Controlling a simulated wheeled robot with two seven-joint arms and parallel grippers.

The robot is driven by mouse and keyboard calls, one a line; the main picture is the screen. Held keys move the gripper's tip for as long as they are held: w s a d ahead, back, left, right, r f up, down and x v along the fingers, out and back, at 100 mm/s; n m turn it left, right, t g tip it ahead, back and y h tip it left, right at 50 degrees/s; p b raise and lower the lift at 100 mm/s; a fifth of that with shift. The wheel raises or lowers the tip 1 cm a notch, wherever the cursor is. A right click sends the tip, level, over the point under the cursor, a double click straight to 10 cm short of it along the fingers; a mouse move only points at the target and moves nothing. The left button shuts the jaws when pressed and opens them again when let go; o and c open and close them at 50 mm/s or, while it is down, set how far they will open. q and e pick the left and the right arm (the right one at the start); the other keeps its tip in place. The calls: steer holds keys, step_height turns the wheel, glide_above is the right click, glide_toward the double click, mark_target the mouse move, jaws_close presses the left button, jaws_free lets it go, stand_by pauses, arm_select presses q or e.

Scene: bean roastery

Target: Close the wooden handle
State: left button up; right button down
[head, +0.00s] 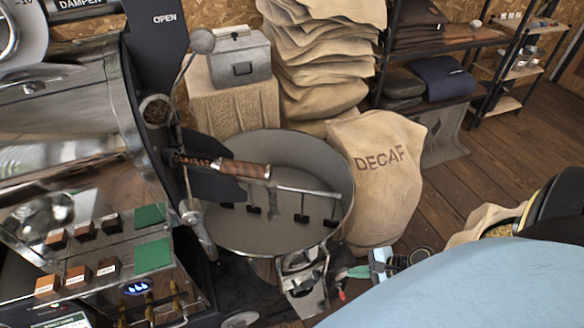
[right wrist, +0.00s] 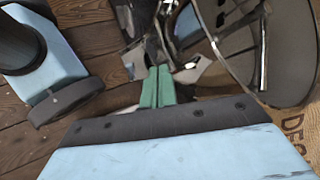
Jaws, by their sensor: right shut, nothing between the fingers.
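The wooden handle (head: 245,168) is a brown grip with metal ends on a bar that sticks out from the roaster's front. It reaches over the left part of the round cooling tray (head: 240,238). My right gripper (head: 347,273) is low, at the tray's near right side and apart from the handle. Its green fingers are together and empty; they also show in the right wrist view (right wrist: 158,75), pointing toward metal parts under the tray. The handle cannot be made out in the right wrist view. My left gripper is not in view.
The roaster (head: 75,110) with its button panel fills the left. A metal outlet (head: 302,280) stands under the tray's front, close to my gripper. A DECAF sack (head: 385,190) stands right of the tray. Wood floor (head: 480,150) is open farther right.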

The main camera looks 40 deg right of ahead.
steer(key=w+r+m+t+y+p, duration=0.1)
steer(key=w+r+m+t+y, duration=0.3)
steer(key=r, duration=1)
steer(key=m+t+y+p, duration=0.1)
steer(key=m+y+p, duration=0.1)
steer(key=y, duration=0.1)
glide_toward(270, 173)
steer(key=shift+t, duration=0.3)
steer(key=x, duration=0.2)
steer(key=p+x, duration=0.1)
steer(key=x, duration=0.1)
steer(key=p+x, duration=0.1)
steer(key=x, duration=0.1)
steer(key=shift+w+a+f, duration=0.25)
steer(key=shift+w+f, duration=0.1)
steer(key=shift+f, duration=0.05)
